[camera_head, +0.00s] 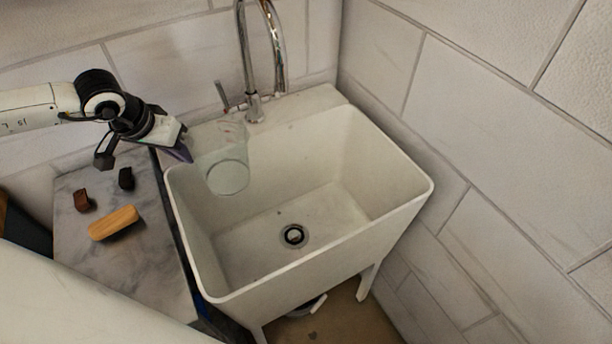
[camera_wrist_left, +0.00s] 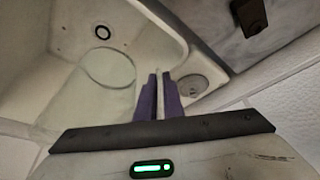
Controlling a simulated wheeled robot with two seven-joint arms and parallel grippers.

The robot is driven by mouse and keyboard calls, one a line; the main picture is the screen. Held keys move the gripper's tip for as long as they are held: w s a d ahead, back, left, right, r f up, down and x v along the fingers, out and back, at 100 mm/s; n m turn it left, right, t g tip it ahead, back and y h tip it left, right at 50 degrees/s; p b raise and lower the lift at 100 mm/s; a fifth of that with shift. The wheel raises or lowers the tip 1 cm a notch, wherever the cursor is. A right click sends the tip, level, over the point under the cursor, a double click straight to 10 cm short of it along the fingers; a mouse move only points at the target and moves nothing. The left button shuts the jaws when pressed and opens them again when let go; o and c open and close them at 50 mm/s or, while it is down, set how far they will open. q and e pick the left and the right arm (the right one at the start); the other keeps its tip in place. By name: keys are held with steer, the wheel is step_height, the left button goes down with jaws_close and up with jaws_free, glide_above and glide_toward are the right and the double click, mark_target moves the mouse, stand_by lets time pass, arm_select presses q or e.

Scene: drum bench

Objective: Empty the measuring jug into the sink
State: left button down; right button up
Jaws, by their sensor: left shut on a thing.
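The measuring jug (camera_head: 228,177) is clear and faint, over the back left corner of the white sink (camera_head: 400,205). My left gripper (camera_head: 184,152) is at the sink's left rim, shut on the jug's side. In the left wrist view its purple fingers (camera_wrist_left: 158,97) close around a thin pale part, with the clear jug (camera_wrist_left: 108,68) beyond them. The jug's round end shows over the basin; I cannot tell whether it is the mouth or the base, nor whether liquid is inside. The sink's drain (camera_head: 295,235) is open to view. My right gripper is not in view.
A chrome tap (camera_head: 246,60) rises behind the sink, close to the jug. On the grey marble bench (camera_head: 75,245) at the left lie an orange-tan block (camera_head: 114,222) and two small dark blocks (camera_head: 82,200). Tiled walls close in behind and right. The basin's middle is clear.

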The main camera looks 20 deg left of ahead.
mark_target(202, 152)
arm_select(q)
steer(key=shift+s, duration=0.1)
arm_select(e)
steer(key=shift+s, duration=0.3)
arm_select(q)
steer(key=shift+d+y, duration=0.2)
steer(key=shift+y, duration=0.1)
